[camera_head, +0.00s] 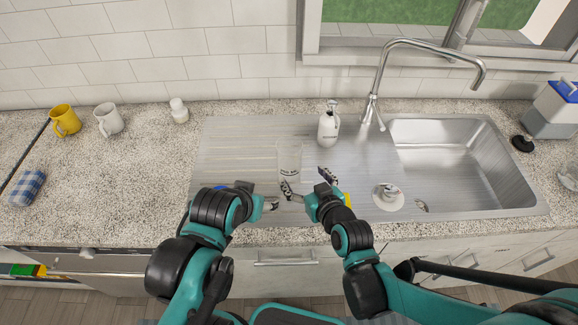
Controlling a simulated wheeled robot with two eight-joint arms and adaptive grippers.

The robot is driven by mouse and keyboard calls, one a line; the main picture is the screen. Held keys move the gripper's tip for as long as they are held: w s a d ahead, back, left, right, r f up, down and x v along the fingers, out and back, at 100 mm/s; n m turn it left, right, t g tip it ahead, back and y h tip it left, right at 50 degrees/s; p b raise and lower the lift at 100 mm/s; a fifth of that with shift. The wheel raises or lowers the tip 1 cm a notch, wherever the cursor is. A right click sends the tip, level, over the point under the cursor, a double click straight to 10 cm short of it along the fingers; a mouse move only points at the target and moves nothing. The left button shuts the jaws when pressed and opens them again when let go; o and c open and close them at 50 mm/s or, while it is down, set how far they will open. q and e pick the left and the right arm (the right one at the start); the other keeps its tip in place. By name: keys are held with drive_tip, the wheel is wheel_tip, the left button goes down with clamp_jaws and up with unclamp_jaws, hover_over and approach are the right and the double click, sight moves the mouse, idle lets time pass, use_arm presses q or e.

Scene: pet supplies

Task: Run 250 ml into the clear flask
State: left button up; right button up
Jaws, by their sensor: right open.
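The clear flask (289,155) stands upright on the ribbed steel drainboard (235,150), left of the sink. My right gripper (307,181) is open just in front of the flask, to its lower right. One finger overlaps the flask's base in the picture; I cannot tell whether it touches. My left gripper (270,203) is low over the front of the drainboard, left of the right one; its jaws are too small to read. The curved tap (381,75) rises behind the sink basin (455,160), its spout over the basin.
A white pump bottle (328,127) stands behind and right of the flask. A round white item (389,194) sits near the basin's front left. A yellow mug (65,121), white mug (108,120), small white bottle (179,111) and blue checked cloth (28,188) are on the left counter.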

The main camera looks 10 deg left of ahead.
sight(293, 173)
drive_tip(key=shift+w+a+f+b, duration=0.25)
drive_tip(key=shift+w+a+f, duration=0.1)
drive_tip(key=shift+a, duration=0.15)
drive_tip(key=shift+w+a+f+b, duration=0.25)
drive_tip(key=shift+w+a, duration=0.1)
drive_tip(key=shift+a, duration=0.15)
use_arm(q)
wheel_tip(293, 173, down, 3)
drive_tip(key=shift+b, duration=1)
use_arm(e)
drive_tip(key=x, duration=0.5)
drive_tip(key=shift+s+a+f, duration=0.2)
drive_tip(key=shift+w+a, duration=0.15)
drive_tip(key=shift+w, duration=0.1)
drive_tip(key=shift+s, duration=0.1)
drive_tip(key=c, duration=1.3)
